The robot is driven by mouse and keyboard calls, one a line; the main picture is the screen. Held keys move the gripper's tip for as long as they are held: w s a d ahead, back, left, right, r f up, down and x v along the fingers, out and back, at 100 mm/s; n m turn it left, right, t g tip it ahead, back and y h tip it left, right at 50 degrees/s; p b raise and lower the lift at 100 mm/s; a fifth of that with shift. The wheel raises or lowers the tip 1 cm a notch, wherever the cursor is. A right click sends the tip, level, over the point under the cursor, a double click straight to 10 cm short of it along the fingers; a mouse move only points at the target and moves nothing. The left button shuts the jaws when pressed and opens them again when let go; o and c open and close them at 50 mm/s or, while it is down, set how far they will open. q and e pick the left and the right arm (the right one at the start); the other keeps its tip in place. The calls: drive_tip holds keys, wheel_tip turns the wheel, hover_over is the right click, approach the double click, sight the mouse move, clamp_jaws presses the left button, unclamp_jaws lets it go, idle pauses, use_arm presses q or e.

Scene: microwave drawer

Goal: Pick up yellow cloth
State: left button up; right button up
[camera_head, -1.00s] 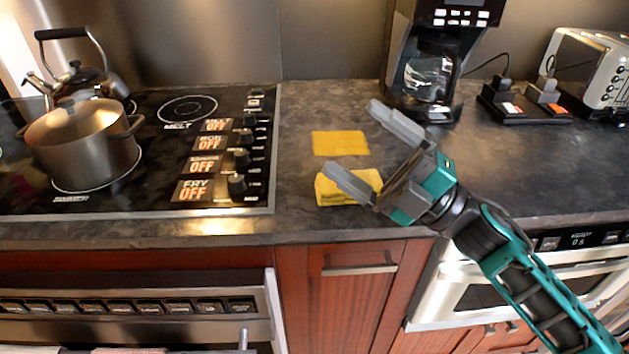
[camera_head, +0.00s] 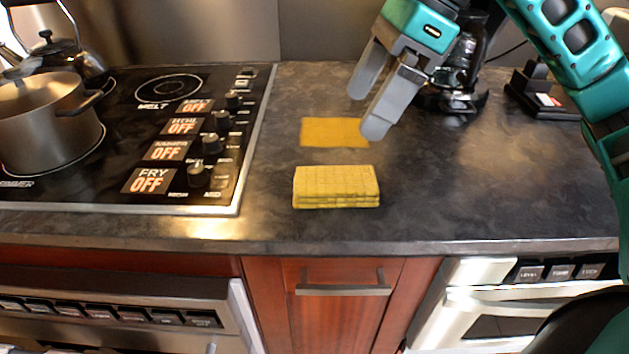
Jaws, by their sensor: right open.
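A folded yellow cloth (camera_head: 336,187) lies on the dark countertop near its front edge, right of the stove. A flat, thin orange-yellow square (camera_head: 334,132) lies on the counter just behind it. My right gripper (camera_head: 367,112) is open and empty, with its fingers pointing down and to the left. It is above the counter, behind and to the right of the folded cloth, and one fingertip overlaps the right edge of the flat square in the picture. It is not touching the folded cloth. My left gripper is not in view.
The stove (camera_head: 232,150) with a steel pot (camera_head: 45,125) and a kettle (camera_head: 65,55) is at the left. The coffee maker (camera_head: 455,98) stands behind my right arm. A small black holder (camera_head: 540,95) is at the back right. The counter right of the cloth is clear.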

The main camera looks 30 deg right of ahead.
drive_tip(key=d, duration=0.1)
drive_tip(key=b, duration=0.2)
hover_over(338, 177)
drive_tip(key=d, duration=0.1)
drive_tip(key=shift+h, duration=0.4)
drive_tip(key=f, duration=0.6)
drive_tip(key=shift+d+f, duration=0.2)
drive_tip(key=shift+f, duration=0.2)
drive_tip(key=f, duration=0.2)
drive_tip(key=a+f+b, duration=0.1)
drive_tip(key=f, duration=0.1)
drive_tip(key=shift+s+f, duration=0.2)
drive_tip(key=shift+w+a+f, duration=0.1)
drive_tip(key=shift+a+f, duration=0.05)
drive_tip(key=shift+f, duration=0.25)
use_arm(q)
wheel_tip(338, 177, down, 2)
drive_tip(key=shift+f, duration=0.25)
use_arm(e)
drive_tip(key=shift+c, duration=0.5)
drive_tip(key=c, duration=1)
drive_tip(key=shift+o, duration=0.2)
